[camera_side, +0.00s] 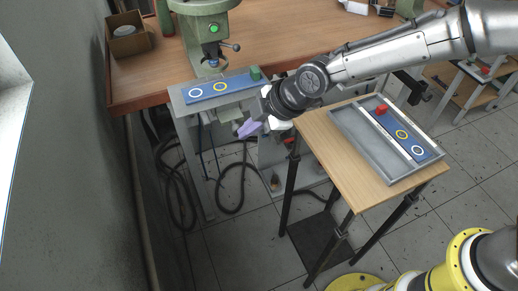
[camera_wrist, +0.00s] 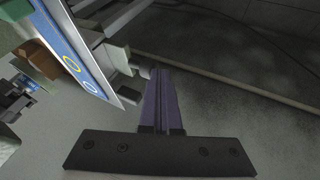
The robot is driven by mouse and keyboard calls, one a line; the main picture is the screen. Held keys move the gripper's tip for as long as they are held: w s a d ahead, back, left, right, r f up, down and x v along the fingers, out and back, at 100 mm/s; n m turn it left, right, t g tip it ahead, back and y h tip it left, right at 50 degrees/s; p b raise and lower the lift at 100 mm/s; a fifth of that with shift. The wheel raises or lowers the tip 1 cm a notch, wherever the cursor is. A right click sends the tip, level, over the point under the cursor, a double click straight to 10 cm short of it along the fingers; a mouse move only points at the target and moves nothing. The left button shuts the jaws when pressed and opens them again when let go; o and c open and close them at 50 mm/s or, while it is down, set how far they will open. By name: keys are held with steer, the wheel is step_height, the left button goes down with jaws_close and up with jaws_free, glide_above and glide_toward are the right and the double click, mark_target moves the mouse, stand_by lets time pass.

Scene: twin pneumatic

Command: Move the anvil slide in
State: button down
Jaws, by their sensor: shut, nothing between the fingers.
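My gripper (camera_side: 246,129) has purple fingers and is shut and empty. It hangs in front of and below the right part of a blue strip (camera_side: 234,88) with a white and a yellow ring. The strip lies on the grey ledge under a green press (camera_side: 205,35); a green block (camera_side: 255,72) sits at its right end. In the wrist view my shut fingers (camera_wrist: 160,72) point up the picture. The strip (camera_wrist: 62,40) runs along the upper left there. Small grey blocks (camera_wrist: 118,55) stick out beside the fingertips; I cannot tell which part is the anvil slide.
A wooden stand (camera_side: 330,150) at the right carries a grey tray (camera_side: 360,150) with another blue strip and a red block (camera_side: 381,109). A cardboard box (camera_side: 128,40) stands on the bench at the back left. Dark hoses (camera_side: 232,195) lie on the floor below.

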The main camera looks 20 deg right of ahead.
mark_target(235, 121)
steer(key=w, duration=0.4)
steer(key=shift+w, duration=0.15)
steer(key=shift+d, duration=0.1)
